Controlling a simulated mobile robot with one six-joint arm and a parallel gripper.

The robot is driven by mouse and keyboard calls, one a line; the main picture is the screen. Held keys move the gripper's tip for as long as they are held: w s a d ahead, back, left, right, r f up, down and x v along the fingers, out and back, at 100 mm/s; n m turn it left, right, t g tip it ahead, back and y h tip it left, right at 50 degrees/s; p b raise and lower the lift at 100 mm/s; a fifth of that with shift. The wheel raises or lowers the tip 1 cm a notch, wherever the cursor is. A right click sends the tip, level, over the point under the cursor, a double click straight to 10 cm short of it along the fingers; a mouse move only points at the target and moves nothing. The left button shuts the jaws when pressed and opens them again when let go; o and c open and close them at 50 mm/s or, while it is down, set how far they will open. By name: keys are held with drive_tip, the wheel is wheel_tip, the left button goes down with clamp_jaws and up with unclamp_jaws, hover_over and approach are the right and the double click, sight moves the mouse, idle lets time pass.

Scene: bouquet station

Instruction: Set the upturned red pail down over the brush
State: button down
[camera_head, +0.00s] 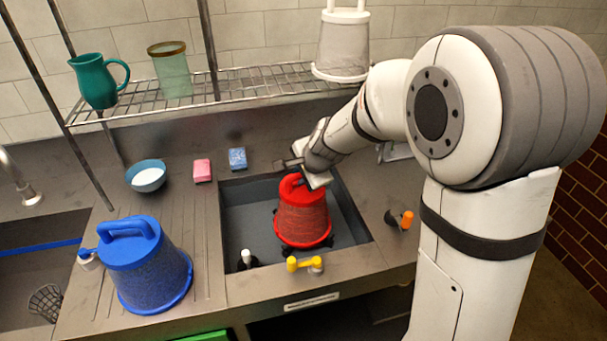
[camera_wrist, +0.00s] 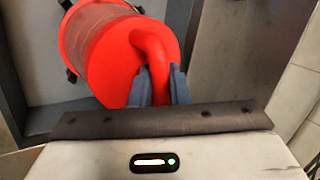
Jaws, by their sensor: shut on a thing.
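The upturned red pail (camera_head: 303,218) is in the grey sunken basin (camera_head: 350,231), its closed end up and its wide rim down. My gripper (camera_head: 302,179) is shut on the pail's red handle at the top. The wrist view shows the handle (camera_wrist: 154,55) between the two fingers (camera_wrist: 157,88), with the pail (camera_wrist: 105,50) beyond. Small dark pieces show around the pail's rim. I cannot make out a brush in either view, and the space under the pail is hidden. I cannot tell whether the rim rests on the basin floor.
An upturned blue pail (camera_head: 147,268) stands on the counter to the left. A yellow handle (camera_head: 305,264) and a white-knobbed black piece (camera_head: 246,259) are at the basin's front. An orange-tipped piece (camera_head: 404,220) is on the right. Sponges (camera_head: 237,159) and a blue bowl (camera_head: 146,176) lie behind.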

drive_tip(key=shift+f+b, duration=0.5)
drive_tip(key=shift+f, duration=0.15)
drive_tip(key=c, duration=1.3)
unclamp_jaws()
drive_tip(key=p+v, duration=0.1)
drive_tip(key=v, duration=0.7)
drive_tip(key=shift+w, duration=0.1)
drive_tip(key=s+d+n+g+h, duration=0.1)
drive_tip(key=s+d+n, duration=0.4)
drive_tip(key=s, duration=0.6)
drive_tip(key=s+d+n+g+h, duration=0.2)
drive_tip(key=s+d+n, duration=0.4)
drive_tip(key=s+d, duration=0.3)
drive_tip(key=shift+s+d+r+n+h, duration=0.35)
drive_tip(key=shift+s+r, duration=0.1)
drive_tip(key=shift+s, duration=0.7)
